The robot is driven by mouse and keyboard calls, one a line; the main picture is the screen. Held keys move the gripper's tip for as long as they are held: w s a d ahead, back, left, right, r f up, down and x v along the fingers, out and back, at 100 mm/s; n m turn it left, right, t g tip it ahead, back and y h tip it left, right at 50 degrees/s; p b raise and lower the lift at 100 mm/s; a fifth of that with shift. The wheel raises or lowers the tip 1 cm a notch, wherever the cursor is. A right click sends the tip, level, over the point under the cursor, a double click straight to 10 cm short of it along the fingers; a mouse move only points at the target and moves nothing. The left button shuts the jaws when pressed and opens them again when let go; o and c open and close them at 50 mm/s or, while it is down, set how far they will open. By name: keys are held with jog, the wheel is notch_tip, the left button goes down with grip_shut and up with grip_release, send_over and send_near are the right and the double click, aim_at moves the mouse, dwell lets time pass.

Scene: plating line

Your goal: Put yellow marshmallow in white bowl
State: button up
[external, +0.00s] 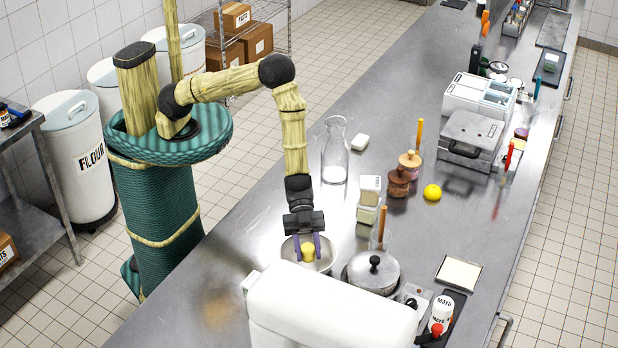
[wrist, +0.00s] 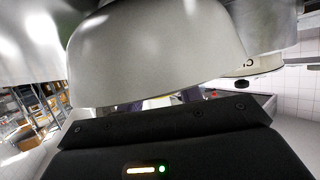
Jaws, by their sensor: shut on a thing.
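My gripper (external: 308,250), with purple fingers, points down and is shut on the yellow marshmallow (external: 308,255). The marshmallow is at the white bowl (external: 288,249), which looks pale grey and shiny inside, and appears within its rim from above. I cannot tell whether it touches the bowl. In the wrist view, a large pale rounded surface, probably the bowl (wrist: 160,50), hides most of the fingers (wrist: 160,102).
A lidded pot (external: 373,271) stands just right of the bowl, and a large white rounded appliance (external: 330,308) stands in front. A glass bottle (external: 335,155), jars (external: 399,182) and a yellow ball (external: 432,192) are farther back. The counter left of the bowl is clear.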

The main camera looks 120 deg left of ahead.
aim_at(308, 246)
jog(key=o, duration=0.7)
notch_tip(308, 246, up, 7)
jog(key=p, duration=0.4)
jog(key=shift+r, duration=0.1)
jog(key=shift+a, duration=0.1)
dwell(0.7)
